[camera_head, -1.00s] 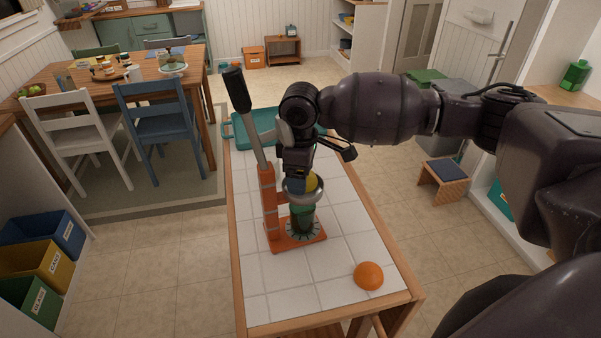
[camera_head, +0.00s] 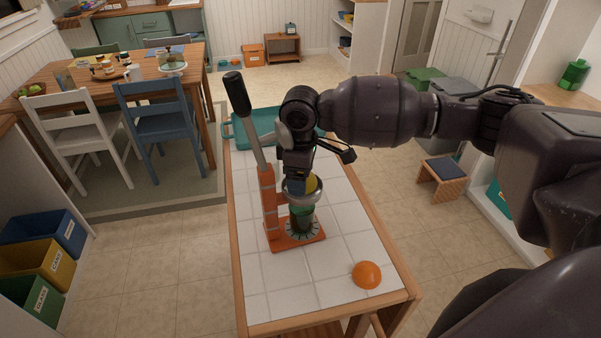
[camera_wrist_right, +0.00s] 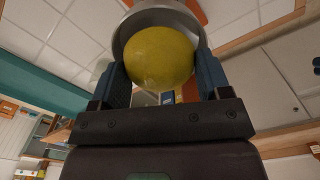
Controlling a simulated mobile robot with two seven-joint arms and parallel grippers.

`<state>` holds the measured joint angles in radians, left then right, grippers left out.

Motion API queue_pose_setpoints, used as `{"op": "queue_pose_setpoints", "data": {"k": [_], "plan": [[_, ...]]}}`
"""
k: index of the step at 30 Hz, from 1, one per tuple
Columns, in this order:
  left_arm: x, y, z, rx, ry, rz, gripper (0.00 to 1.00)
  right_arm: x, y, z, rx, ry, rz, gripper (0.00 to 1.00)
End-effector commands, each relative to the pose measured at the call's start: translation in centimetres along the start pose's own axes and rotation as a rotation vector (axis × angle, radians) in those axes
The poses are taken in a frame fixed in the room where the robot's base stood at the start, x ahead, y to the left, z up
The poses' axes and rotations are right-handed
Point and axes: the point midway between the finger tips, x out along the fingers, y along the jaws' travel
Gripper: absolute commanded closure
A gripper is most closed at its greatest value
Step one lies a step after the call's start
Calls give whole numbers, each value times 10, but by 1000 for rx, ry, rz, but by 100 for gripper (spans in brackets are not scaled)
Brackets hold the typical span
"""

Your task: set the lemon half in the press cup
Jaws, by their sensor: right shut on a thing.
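The yellow lemon half (camera_wrist_right: 159,58) is between the two fingers of my right gripper (camera_wrist_right: 163,75) in the right wrist view. My right gripper (camera_head: 298,180) is shut on it, right at the press cup. The press cup (camera_head: 318,196) is a grey metal bowl on the orange press (camera_head: 269,200); its rim (camera_wrist_right: 150,15) shows directly behind the lemon half in the wrist view. The lemon half also shows in the head view (camera_head: 311,183), at the cup's mouth. I cannot tell whether it touches the cup's bottom. My left gripper is out of view.
The press stands on a white tiled counter (camera_head: 340,225) with a wooden edge. The press lever (camera_head: 238,95) rises just left of my gripper. A teal tray (camera_head: 240,130) is at the back.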

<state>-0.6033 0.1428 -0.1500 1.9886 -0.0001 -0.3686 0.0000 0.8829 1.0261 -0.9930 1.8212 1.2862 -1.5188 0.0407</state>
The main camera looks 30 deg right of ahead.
Motion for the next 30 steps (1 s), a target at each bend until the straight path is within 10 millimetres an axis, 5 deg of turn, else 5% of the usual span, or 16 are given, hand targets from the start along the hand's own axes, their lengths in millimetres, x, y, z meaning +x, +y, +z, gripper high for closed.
{"op": "queue_pose_setpoints", "data": {"k": [9, 10, 15, 23, 30], "plan": [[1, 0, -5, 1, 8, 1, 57, 0, 0, 0, 0, 0, 0, 53], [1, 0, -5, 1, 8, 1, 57, 0, 0, 0, 0, 0, 0, 25], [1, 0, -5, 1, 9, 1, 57, 0, 0, 0, 0, 0, 0, 0], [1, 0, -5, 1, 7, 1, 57, -2, 0, 0, 0, 0, 0, 0], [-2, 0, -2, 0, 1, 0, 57, -30, 0, 0, -1, 2, 2, 0]]}}
